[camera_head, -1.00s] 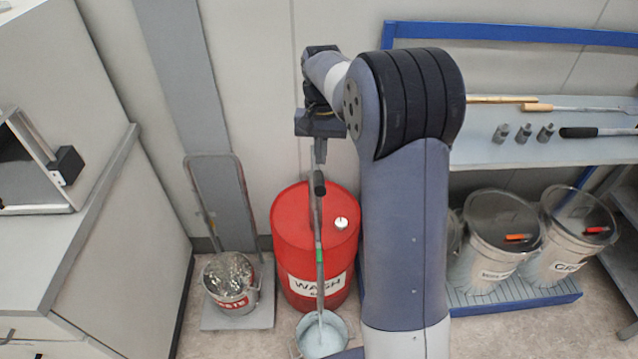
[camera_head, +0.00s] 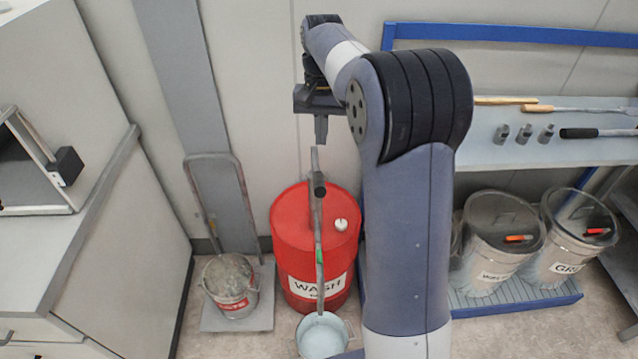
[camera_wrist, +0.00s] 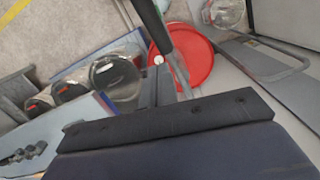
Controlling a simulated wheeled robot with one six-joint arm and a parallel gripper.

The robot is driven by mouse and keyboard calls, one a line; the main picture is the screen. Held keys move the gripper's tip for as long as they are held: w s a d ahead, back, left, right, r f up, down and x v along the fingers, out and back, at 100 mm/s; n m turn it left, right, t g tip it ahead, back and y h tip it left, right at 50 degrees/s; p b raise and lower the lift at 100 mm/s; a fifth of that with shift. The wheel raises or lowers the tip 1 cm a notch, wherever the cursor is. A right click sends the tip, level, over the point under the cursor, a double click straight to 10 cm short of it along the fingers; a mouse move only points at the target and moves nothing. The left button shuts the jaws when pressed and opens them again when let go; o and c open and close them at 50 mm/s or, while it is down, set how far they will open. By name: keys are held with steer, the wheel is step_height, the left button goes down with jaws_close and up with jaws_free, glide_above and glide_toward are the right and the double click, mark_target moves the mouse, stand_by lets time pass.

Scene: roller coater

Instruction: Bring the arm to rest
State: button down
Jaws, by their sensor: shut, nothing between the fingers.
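My arm rises in front of the red drum and the shelf in the head view.
A red WASH drum (camera_head: 315,225) stands behind the tool. A labelled bucket (camera_head: 231,290) sits on a trolley (camera_head: 240,322) to the left. At right are a tool shelf (camera_head: 490,155) and lidded bins (camera_head: 497,250). A grey cabinet (camera_head: 90,240) is far left.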

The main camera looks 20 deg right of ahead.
glide_above(320, 174)
steer(key=shift+w+d+f, duration=0.1)
steer(key=shift+w+f, duration=0.1)
steer(key=shift+f, duration=1.25)
steer(key=shift+w+d+f, duration=0.1)
steer(key=shift+w+f, duration=0.05)
steer(key=shift+f, duration=1.3)
steer(key=shift+a+r, duration=0.1)
